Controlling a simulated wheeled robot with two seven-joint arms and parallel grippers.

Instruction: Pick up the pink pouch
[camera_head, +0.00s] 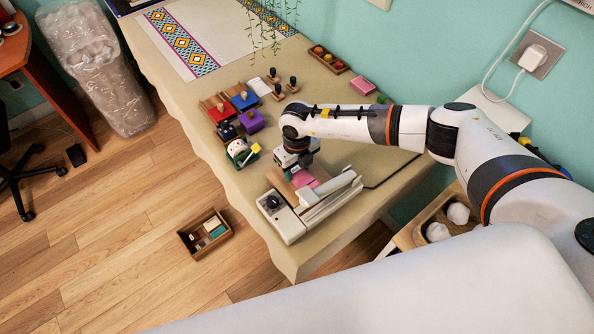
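A small pink thing (304,179), which looks like the pink pouch, lies beside the white-and-grey device (283,217) near the table's front corner. My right gripper (297,166) points down just above it, close to its far edge. The fingers are small and partly hidden by the wrist, so I cannot tell whether they touch it or how far apart they are. A second pink item (363,86), flat and block-like, lies at the back of the table near the wall. My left gripper is out of view.
The cloth-covered table (180,95) holds several coloured boxes with knobs, such as a purple one (251,121). A white toy with green (242,152) sits near the left edge. A wooden tray (328,59) stands at the back. An open wooden box (205,234) lies on the floor.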

